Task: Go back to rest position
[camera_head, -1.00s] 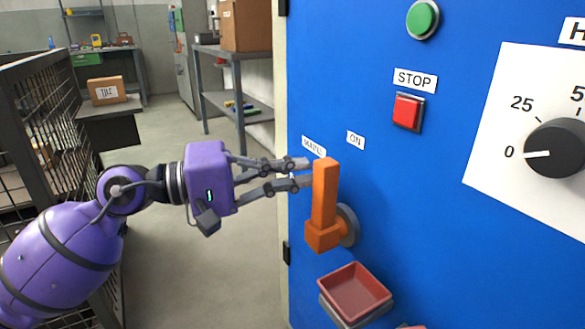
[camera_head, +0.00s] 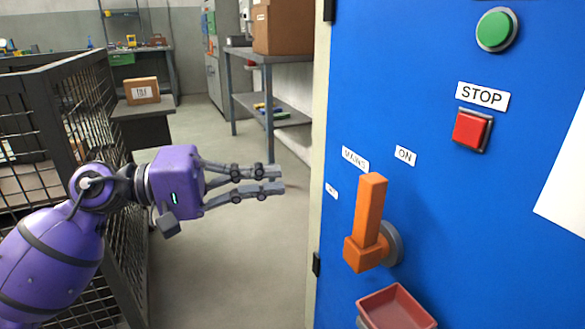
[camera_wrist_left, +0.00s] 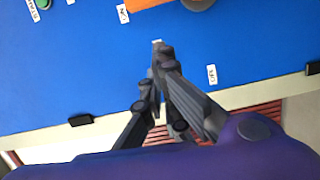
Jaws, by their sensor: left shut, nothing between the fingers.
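My left gripper (camera_head: 277,180) is shut and empty, with its fingers pointing right toward the blue panel (camera_head: 440,215). A clear gap separates it from the orange lever handle (camera_head: 369,215), which stands upright beside the MAINS and ON labels. In the left wrist view, the shut fingers (camera_wrist_left: 158,52) show in front of the blue panel, and part of the orange handle (camera_wrist_left: 145,4) shows at the top edge. My right gripper is not in view.
A red STOP button (camera_head: 472,129), a green button (camera_head: 496,30) and a reddish tray (camera_head: 397,308) are on the panel. A dark mesh cage (camera_head: 115,190) stands at the left. A shelf (camera_head: 281,117) with a cardboard box (camera_head: 285,27) stands behind. Grey floor is free between.

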